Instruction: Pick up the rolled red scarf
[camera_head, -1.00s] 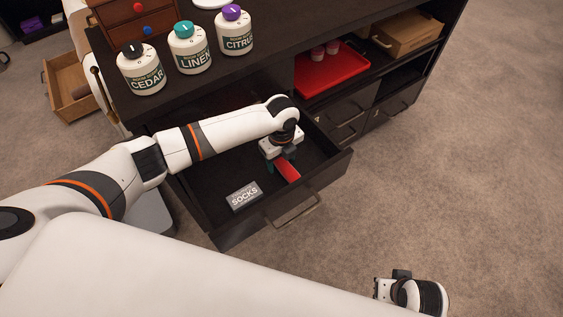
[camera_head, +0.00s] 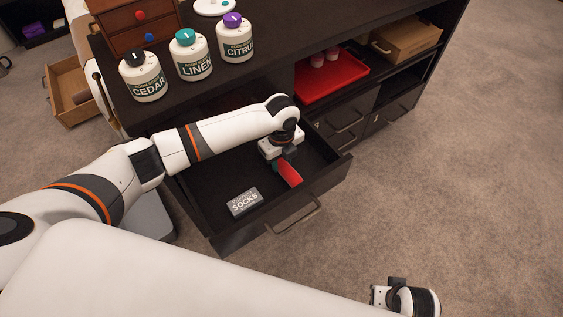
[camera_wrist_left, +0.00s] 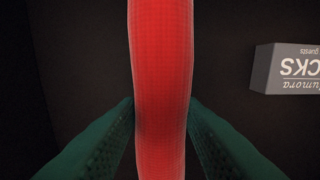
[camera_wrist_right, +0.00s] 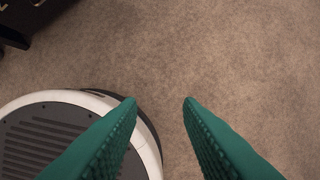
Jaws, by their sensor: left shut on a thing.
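The rolled red scarf (camera_head: 290,174) is in the open dark drawer (camera_head: 203,209), with part of it hidden behind my left gripper. My left gripper (camera_head: 281,163) reaches down into the drawer and is shut on the scarf. In the left wrist view the scarf (camera_wrist_left: 161,70) runs lengthwise between the two green fingers (camera_wrist_left: 160,112), which touch its sides. From these views I cannot tell whether the scarf is clear of the drawer floor. My right gripper (camera_wrist_right: 160,102) is open and empty above the carpet, away from the drawer.
A grey socks box (camera_head: 244,202) lies in the drawer, left of the scarf. Cedar (camera_head: 144,78), linen (camera_head: 191,58) and citrus (camera_head: 235,40) jars stand on the cabinet top. A red tray (camera_head: 331,82) is on a shelf. The carpet at right is clear.

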